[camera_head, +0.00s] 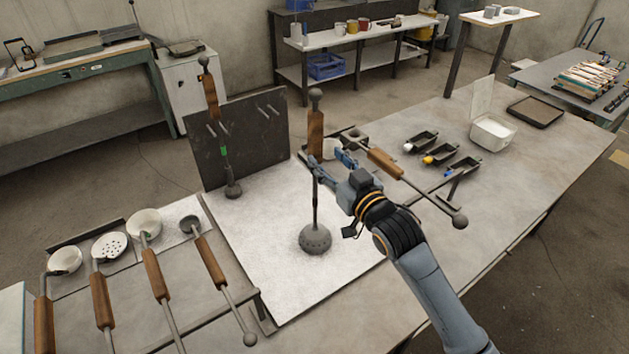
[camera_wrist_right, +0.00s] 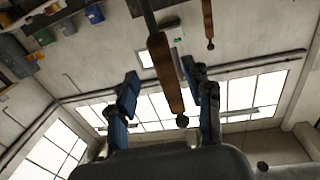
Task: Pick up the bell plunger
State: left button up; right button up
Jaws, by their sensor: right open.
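The bell plunger stands upright on a white mat (camera_head: 262,290), with its perforated round bell (camera_head: 315,239) at the bottom, a thin dark rod, a wooden handle (camera_head: 315,133) and a knob on top. My right gripper (camera_head: 328,158) is open beside the rod, just below or at the lower end of the handle. In the right wrist view the wooden handle (camera_wrist_right: 165,70) shows between the two open fingers (camera_wrist_right: 163,97); I see no finger clamped on it. My left gripper is not in view.
Another plunger (camera_head: 223,152) with a green band leans at a dark pegged panel (camera_head: 262,140). Several ladles (camera_head: 155,275) lie at the left. A wooden-handled tool (camera_head: 385,163) lies right of my gripper. Small black trays (camera_head: 421,141) and a white container (camera_head: 493,131) stand further right.

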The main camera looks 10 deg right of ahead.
aim_at(319, 151)
jog(key=shift+w+a, duration=0.1)
jog(key=shift+w, duration=0.15)
jog(key=shift+w+a+r+p, duration=0.2)
jog(key=shift+w+p, duration=0.15)
jog(key=shift+p, duration=0.05)
jog(key=shift+w+a+r+p, duration=0.15)
jog(key=shift+w+r+p, duration=0.05)
jog(key=shift+w+p, duration=0.2)
jog(key=x, duration=0.1)
jog(key=p+x, duration=0.1)
jog(key=x, duration=0.1)
jog(key=shift+s+a+f, duration=0.1)
jog(key=shift+f, duration=0.15)
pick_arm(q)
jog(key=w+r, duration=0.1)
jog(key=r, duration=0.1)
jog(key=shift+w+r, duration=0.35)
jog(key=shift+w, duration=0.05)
pick_arm(e)
jog(key=shift+c, duration=0.8)
grip_shut()
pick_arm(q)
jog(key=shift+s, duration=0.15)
pick_arm(e)
jog(key=shift+r, duration=0.1)
